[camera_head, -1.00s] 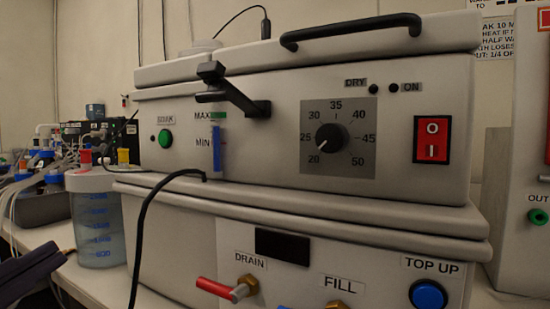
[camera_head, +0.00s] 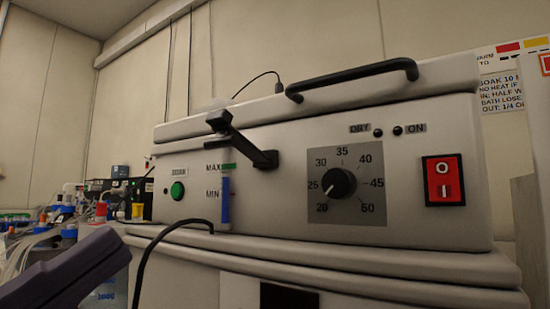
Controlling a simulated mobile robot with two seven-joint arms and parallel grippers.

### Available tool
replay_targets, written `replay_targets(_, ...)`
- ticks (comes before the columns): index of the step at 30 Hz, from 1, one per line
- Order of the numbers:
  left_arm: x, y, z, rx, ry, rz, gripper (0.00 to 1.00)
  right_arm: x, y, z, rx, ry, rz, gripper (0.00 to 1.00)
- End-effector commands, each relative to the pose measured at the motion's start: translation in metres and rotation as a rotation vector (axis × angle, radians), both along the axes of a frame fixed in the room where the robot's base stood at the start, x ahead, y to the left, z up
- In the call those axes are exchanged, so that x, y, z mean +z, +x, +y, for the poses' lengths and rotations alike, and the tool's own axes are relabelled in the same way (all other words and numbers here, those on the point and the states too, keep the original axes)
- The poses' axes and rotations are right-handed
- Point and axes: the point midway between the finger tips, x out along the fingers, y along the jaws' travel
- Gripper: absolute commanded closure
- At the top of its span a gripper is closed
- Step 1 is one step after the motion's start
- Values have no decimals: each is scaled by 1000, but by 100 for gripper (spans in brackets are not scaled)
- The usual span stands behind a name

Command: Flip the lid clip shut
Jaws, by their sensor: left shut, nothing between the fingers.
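The black lid clip (camera_head: 243,142) sits on the front of the white bath, just under the lid (camera_head: 330,97). Its base is fixed to the front panel and its arm slants up and left, ending in a small block near the lid's lower edge. I cannot tell whether the block touches the lid. My left gripper (camera_head: 105,250) is the dark purple shape at the lower left, shut and empty. It is apart from the clip, below and to its left in the picture. My right gripper is not in view.
The front panel has a dial (camera_head: 338,183), a red switch (camera_head: 443,180), a green button (camera_head: 177,190) and a level gauge (camera_head: 226,198). A black cable (camera_head: 150,250) loops in front of the bath. A bottle (camera_head: 108,290) and tubing stand at left, partly behind my gripper.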

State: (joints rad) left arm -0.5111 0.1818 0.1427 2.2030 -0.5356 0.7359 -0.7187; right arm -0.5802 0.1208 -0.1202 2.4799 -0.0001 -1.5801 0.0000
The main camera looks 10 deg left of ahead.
Motion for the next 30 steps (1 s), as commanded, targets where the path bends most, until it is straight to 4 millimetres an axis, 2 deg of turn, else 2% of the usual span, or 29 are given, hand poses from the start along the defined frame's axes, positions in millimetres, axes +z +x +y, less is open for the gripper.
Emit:
replay_targets(5, 18, 15, -11, -2, 0, -4, 100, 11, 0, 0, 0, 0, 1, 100)
replay_targets(16, 63, 68, -46, -1, -1, -3, 100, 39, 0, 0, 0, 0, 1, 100)
replay_targets(22, 74, 91, -36, 2, 1, -1, 100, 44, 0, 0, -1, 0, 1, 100)
replay_targets(30, 76, 99, -33, 1, -1, 0, 100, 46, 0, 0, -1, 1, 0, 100)
